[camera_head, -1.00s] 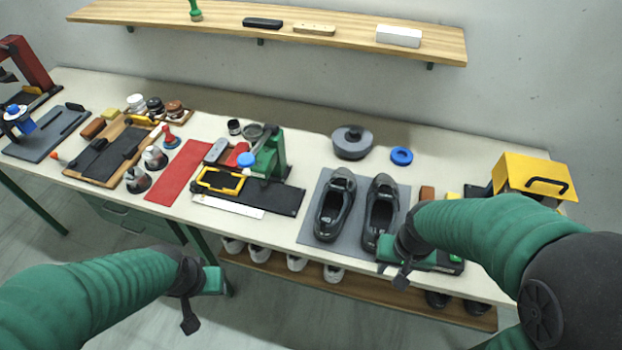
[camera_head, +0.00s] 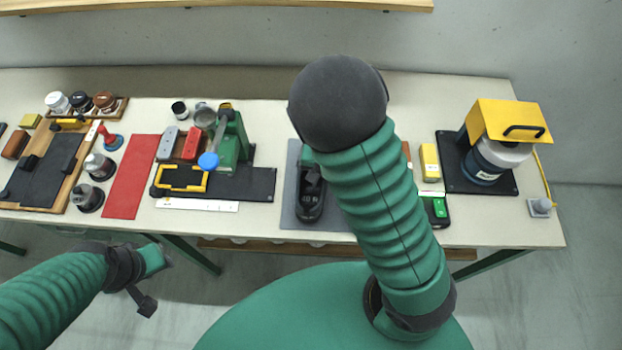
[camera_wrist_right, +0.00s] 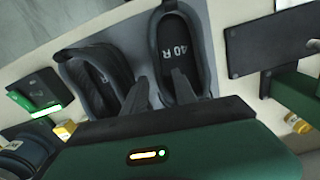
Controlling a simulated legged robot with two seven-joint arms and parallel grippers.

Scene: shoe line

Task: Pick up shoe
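A pair of black shoes stands on a grey mat (camera_head: 289,213). In the head view the left shoe (camera_head: 310,200) shows partly; the other is hidden behind my right arm. Contact cannot be told. My left gripper (camera_head: 150,283) hangs in front of the table, away from the shoes.
A green-and-black device (camera_head: 436,210) and a yellow block (camera_head: 430,162) lie right of the mat. Further right is a yellow-topped machine (camera_head: 508,125). Left of the mat are a green press (camera_head: 230,140), a white ruler (camera_head: 198,205) and a red mat (camera_head: 131,177).

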